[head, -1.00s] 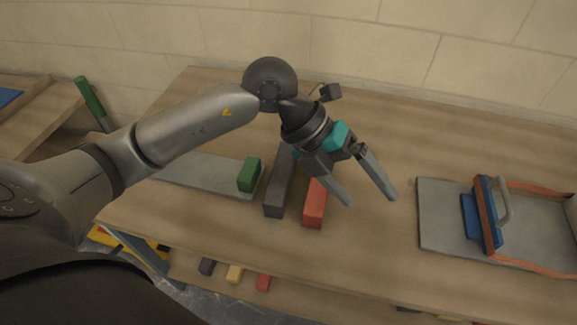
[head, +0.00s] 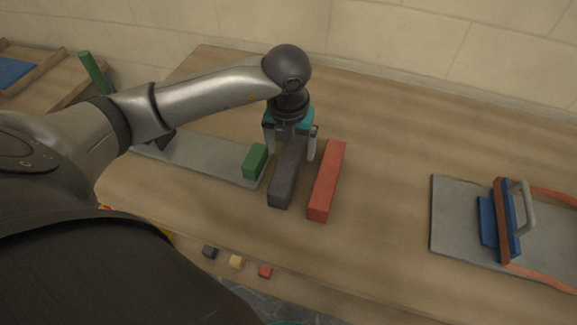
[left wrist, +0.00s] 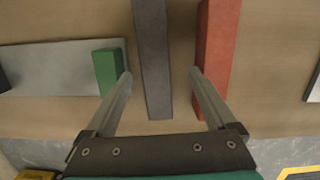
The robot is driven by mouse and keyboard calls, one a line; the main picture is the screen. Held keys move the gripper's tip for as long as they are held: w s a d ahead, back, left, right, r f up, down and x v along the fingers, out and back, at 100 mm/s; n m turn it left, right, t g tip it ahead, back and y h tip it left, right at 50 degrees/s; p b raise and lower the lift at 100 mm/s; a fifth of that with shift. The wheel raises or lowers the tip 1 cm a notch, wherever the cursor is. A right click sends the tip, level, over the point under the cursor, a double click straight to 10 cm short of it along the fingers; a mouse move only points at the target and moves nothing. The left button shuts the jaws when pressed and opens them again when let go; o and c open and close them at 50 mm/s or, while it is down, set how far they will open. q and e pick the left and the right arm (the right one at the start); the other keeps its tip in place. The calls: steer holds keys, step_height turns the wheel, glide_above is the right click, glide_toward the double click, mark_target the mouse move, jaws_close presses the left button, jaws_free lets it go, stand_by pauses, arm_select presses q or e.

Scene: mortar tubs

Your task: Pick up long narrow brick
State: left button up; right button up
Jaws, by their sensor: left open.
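A long narrow dark grey brick (head: 281,190) lies on the wooden table, between a short green brick (head: 255,161) and a long red brick (head: 327,182). My left gripper (head: 290,155) is open and points down over the far part of the grey brick, one finger on each side. In the left wrist view the grey brick (left wrist: 153,60) runs between the two open fingers (left wrist: 160,74). The left finger appears close to the green brick (left wrist: 107,70) and the right finger close to the red brick (left wrist: 216,45). I cannot tell whether they touch. My right gripper is not in view.
A flat grey board (head: 205,160) lies under and left of the green brick. At the right, a grey slab (head: 455,220) bears a blue trowel-like tool with a grey handle (head: 524,205). A stone wall stands behind.

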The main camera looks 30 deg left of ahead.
mark_target(289, 159)
arm_select(q)
steer(key=shift+w+a+f+b, duration=0.1)
steer(key=shift+a+f+b, duration=0.05)
steer(key=shift+f, duration=0.85)
steer(key=shift+w+a+f+b, duration=0.1)
steer(key=shift+a+f+b, duration=0.1)
steer(key=shift+f, duration=0.85)
steer(key=shift+w+a+f+b, duration=0.1)
steer(key=shift+f+b, duration=0.05)
steer(key=shift+f, duration=0.85)
steer(key=shift+c, duration=0.2)
jaws_close()
steer(key=shift+r, duration=0.1)
steer(key=shift+r, duration=0.1)
